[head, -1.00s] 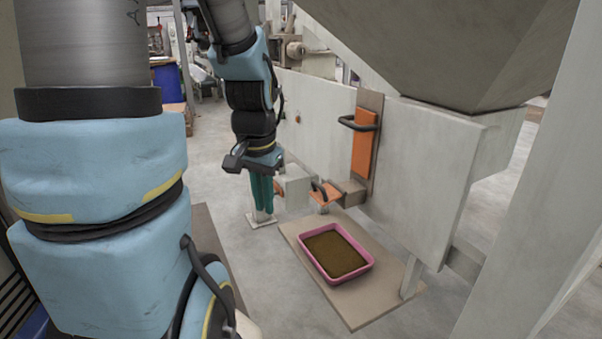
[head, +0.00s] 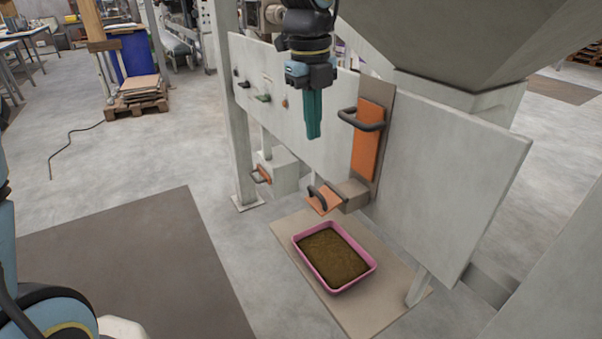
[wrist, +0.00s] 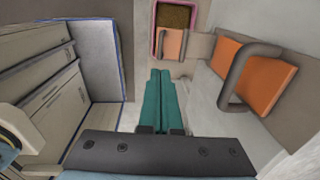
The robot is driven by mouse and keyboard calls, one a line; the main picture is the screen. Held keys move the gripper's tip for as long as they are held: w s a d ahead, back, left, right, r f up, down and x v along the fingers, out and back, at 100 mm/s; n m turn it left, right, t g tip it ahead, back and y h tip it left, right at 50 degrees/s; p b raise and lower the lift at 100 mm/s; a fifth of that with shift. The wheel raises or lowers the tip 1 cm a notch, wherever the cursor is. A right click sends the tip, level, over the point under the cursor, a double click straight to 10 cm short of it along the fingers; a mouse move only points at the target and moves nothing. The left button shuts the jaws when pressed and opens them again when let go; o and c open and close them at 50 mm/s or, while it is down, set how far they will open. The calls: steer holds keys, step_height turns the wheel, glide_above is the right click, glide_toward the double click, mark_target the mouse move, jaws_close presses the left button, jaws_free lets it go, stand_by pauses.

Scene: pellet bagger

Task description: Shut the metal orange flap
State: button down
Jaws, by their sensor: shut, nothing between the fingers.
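An orange flap (head: 325,203) with a dark handle sticks out, tilted, from the small grey-brown spout at the foot of the panel, above a pink tray. It also shows in the wrist view (wrist: 171,46), beyond my fingertips. My gripper (head: 313,136) has teal fingers pointing down, shut and empty. It hangs in front of the panel, above the flap and left of a tall orange plate, apart from both. In the wrist view the closed fingers (wrist: 160,72) point towards the flap. Whether the flap is metal cannot be told.
The tall orange plate (head: 366,155) has a dark handle standing out from the panel (head: 440,170). The pink tray (head: 350,284), filled with brown pellets, sits on a board (head: 375,312). Another orange handled piece (head: 262,175) is further left. Floor in front is clear.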

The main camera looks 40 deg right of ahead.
mark_target(316, 190)
steer(key=f, duration=0.4)
steer(key=f+p, duration=0.1)
steer(key=f, duration=0.3)
steer(key=f+p, duration=0.1)
steer(key=f, duration=0.4)
steer(key=shift+d, duration=0.35)
